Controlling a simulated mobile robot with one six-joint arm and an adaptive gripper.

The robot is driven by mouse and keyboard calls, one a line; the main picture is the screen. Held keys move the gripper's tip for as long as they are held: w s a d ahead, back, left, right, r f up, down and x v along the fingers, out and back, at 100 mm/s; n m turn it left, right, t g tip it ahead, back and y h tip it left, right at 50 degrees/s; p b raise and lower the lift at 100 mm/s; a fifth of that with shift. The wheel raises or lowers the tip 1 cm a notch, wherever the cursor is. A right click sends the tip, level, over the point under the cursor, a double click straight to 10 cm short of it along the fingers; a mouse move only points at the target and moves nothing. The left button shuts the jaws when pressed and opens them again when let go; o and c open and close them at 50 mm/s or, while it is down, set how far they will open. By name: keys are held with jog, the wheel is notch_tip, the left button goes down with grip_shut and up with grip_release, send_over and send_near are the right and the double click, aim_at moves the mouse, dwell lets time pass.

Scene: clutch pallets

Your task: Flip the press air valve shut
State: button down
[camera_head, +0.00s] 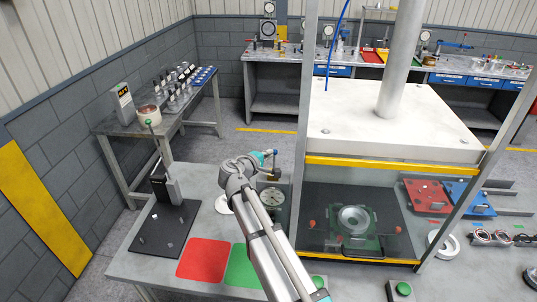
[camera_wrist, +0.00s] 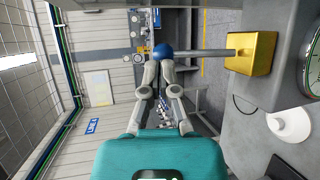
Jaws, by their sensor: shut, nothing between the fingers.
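The press air valve has a brass-yellow body (camera_wrist: 252,53) and a straight grey lever (camera_wrist: 205,52) with a blue ball knob (camera_wrist: 163,50) on its end. In the head view the blue knob (camera_head: 274,152) shows above the gauge, and the lever appears to stand upright. My gripper (camera_wrist: 160,66) is shut and empty, its fingertips right at the knob. I cannot tell whether they touch it. In the head view my gripper (camera_head: 264,156) is at the knob's left, partly hidden by my wrist.
A round gauge (camera_head: 272,198) sits below the valve. The press, with its white upper plate (camera_head: 390,120) and yellow-edged frame, stands close on the right. A black stand with a lever (camera_head: 165,185) is on the left. Red (camera_head: 203,258) and green (camera_head: 243,267) mats lie in front.

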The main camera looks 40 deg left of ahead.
jog(key=a+p+v, duration=0.1)
jog(key=p+v, duration=0.2)
jog(key=v, duration=1)
jog(key=shift+s+d+r, duration=0.2)
jog(key=shift+d+r, duration=0.2)
jog(key=shift+d, duration=0.05)
